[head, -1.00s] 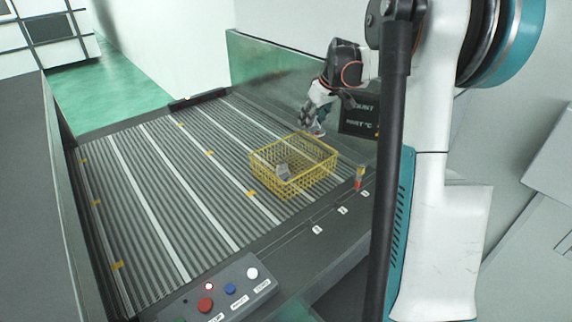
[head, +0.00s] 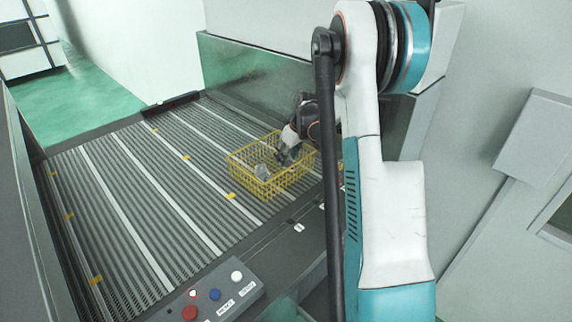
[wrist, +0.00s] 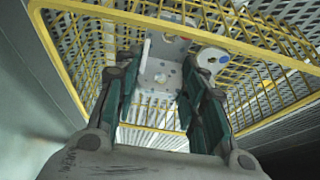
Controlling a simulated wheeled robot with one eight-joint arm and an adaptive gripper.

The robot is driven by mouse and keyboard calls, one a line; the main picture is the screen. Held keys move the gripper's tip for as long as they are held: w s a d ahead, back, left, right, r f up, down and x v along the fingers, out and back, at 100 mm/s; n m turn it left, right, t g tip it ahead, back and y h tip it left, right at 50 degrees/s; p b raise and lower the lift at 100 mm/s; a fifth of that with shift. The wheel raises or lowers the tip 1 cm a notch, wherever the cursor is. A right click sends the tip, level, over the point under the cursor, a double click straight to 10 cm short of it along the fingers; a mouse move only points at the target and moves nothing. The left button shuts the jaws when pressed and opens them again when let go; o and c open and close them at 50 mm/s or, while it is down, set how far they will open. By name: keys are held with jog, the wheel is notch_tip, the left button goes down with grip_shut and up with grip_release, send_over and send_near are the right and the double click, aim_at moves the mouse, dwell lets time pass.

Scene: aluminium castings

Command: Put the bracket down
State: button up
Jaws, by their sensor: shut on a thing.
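My gripper (wrist: 160,84) is shut on the bracket (wrist: 158,74), a pale grey metal plate with holes, which shows between the teal-padded fingers in the wrist view. In the head view my gripper (head: 284,156) is at the right part of the yellow wire basket (head: 268,187), inside or just above its rim. The bracket is hard to make out there. A pale grey casting (head: 262,172) lies in the basket, left of the gripper. The basket's yellow rim (wrist: 100,12) frames the gripper in the wrist view. I cannot tell whether the bracket touches the basket floor.
The basket stands on a grey ribbed conveyor bed (head: 130,190) with pale strips and yellow marks. A control box (head: 215,298) with coloured buttons is at the front. A greenish metal panel (head: 250,75) stands behind. Much of the bed left of the basket is clear.

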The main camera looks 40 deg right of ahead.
aim_at(287, 162)
jog(key=shift+f, duration=2)
jog(key=shift+f, duration=0.15)
jog(key=o, duration=1.1)
jog(key=v, duration=1.2)
